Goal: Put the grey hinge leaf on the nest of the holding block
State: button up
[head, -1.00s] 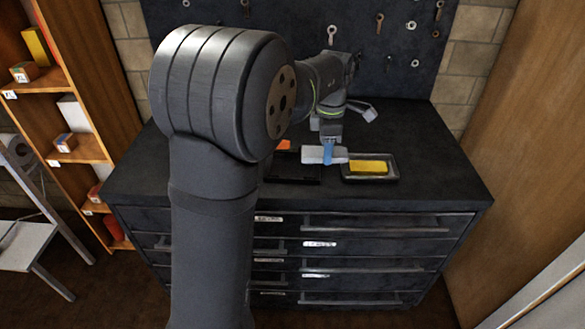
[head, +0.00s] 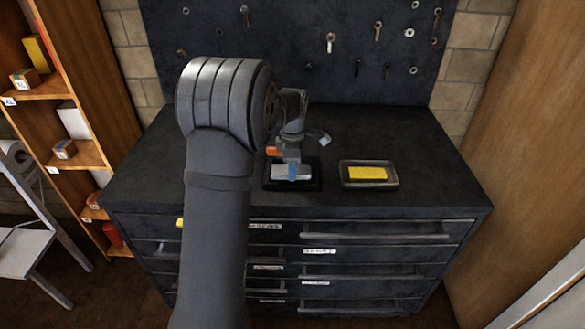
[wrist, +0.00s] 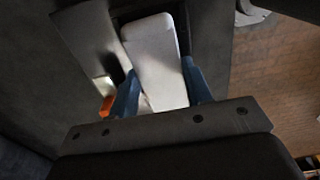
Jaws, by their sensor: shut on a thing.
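The grey hinge leaf (head: 279,170) is a pale flat plate. In the wrist view it (wrist: 155,60) lies between the two blue fingers of my gripper (wrist: 162,95). My gripper (head: 292,176) is shut on the leaf and holds it over the dark holding block (head: 314,183) on the cabinet top. An orange part (head: 272,151) shows at the block's far left, and also at the left in the wrist view (wrist: 106,106). The nest is mostly hidden by the leaf and gripper. I cannot tell whether the leaf touches it.
A shallow grey tray (head: 390,183) with a yellow block (head: 367,173) stands right of the holding block. The right part of the dark cabinet top (head: 440,175) is clear. A tool board (head: 300,30) stands behind. Wooden shelves (head: 85,155) are at the left.

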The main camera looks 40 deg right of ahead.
jog(key=shift+f, duration=0.3)
jog(key=shift+f, duration=0.15)
jog(key=o, duration=1.3)
notch_tip(320, 180, up, 12)
